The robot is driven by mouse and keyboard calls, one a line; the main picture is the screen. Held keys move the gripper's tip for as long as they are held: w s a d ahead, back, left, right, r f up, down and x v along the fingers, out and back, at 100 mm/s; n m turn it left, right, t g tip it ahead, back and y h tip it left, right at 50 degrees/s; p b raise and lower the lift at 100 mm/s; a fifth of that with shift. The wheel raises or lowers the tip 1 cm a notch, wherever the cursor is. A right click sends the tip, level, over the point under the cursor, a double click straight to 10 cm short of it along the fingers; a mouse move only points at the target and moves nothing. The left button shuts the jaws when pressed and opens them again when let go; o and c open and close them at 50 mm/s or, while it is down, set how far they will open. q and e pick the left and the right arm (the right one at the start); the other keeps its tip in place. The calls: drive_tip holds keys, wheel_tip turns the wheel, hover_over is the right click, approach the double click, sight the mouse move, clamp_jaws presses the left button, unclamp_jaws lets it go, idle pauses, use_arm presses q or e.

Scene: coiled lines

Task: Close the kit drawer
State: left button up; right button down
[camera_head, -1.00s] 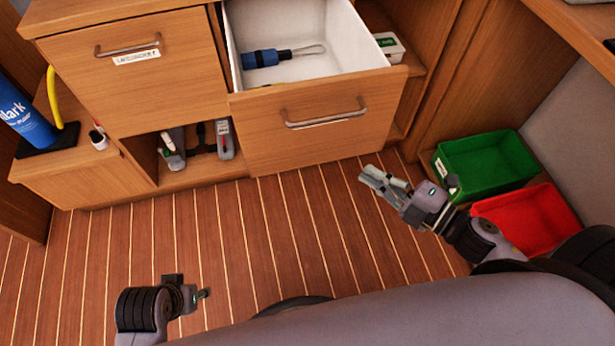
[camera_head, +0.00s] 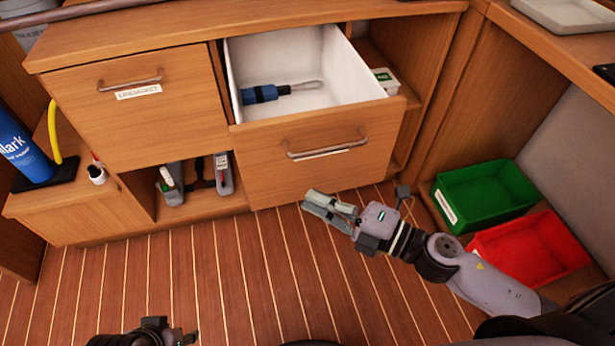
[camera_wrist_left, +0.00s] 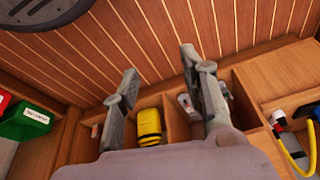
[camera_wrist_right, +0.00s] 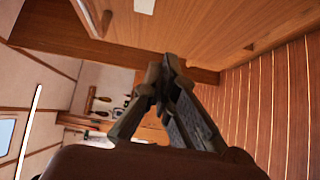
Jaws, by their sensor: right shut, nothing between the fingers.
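The kit drawer (camera_head: 318,150) stands pulled out in the head view, its white inside showing. It has a wooden front with a metal bar handle (camera_head: 327,149). A blue-handled tool (camera_head: 265,94) with a wire loop lies in it. My right gripper (camera_head: 312,203) is shut and empty, below and in front of the drawer front and apart from it. It also shows in the right wrist view (camera_wrist_right: 163,66), fingertips together. My left gripper (camera_wrist_left: 160,64) is open and empty in the left wrist view. It is only partly in the head view, at the bottom edge.
A shut labelled drawer (camera_head: 135,100) is to the left, above an open shelf with grey devices (camera_head: 222,174). A green bin (camera_head: 487,195) and a red bin (camera_head: 530,248) stand at the right, near my right arm. A blue bottle (camera_head: 22,150) stands far left. The striped floor ahead is clear.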

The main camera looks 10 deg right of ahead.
sight(283, 171)
use_arm(q)
drive_tip(key=shift+w+f, duration=0.2)
drive_tip(key=shift+f, duration=0.35)
use_arm(e)
drive_tip(key=shift+w+a, duration=0.2)
drive_tip(key=shift+w, duration=0.6)
drive_tip(key=shift+w+a, duration=0.2)
drive_tip(key=shift+w, duration=0.65)
drive_tip(key=shift+w+a, duration=0.2)
drive_tip(key=shift+w, duration=0.6)
use_arm(q)
drive_tip(key=shift+d, duration=0.1)
